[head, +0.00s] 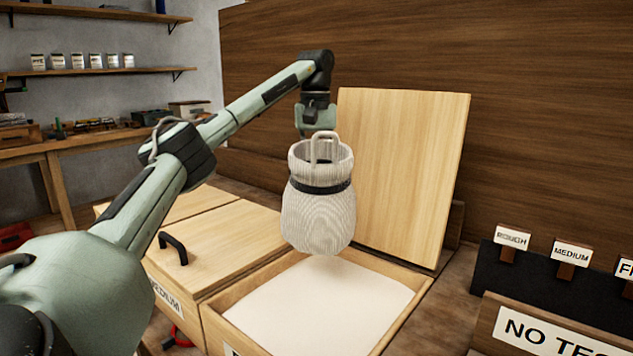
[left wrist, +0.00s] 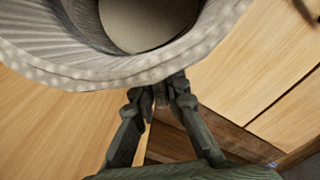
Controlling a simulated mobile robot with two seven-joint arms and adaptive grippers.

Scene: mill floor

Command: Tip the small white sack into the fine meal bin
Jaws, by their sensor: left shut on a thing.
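The small white sack (head: 318,215) is ribbed cloth with a dark band at its neck and a loop at its mouth. It hangs upright above the open wooden bin (head: 408,312), apart from the pale meal (head: 318,302) inside. That bin's label is cut off at the picture's bottom. My left gripper (head: 317,128) is shut on the sack at its rim. In the left wrist view the gripper (left wrist: 160,92) meets the sack's rim (left wrist: 110,75), and pale contents (left wrist: 145,20) show inside. My right gripper is not in view.
The open bin's lid (head: 410,170) stands raised behind the sack. A closed bin marked MEDIUM (head: 215,245) with a black handle (head: 174,247) adjoins on the left. Small signs (head: 512,238) and a larger board (head: 550,330) stand at the right. A workbench (head: 70,150) is far left.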

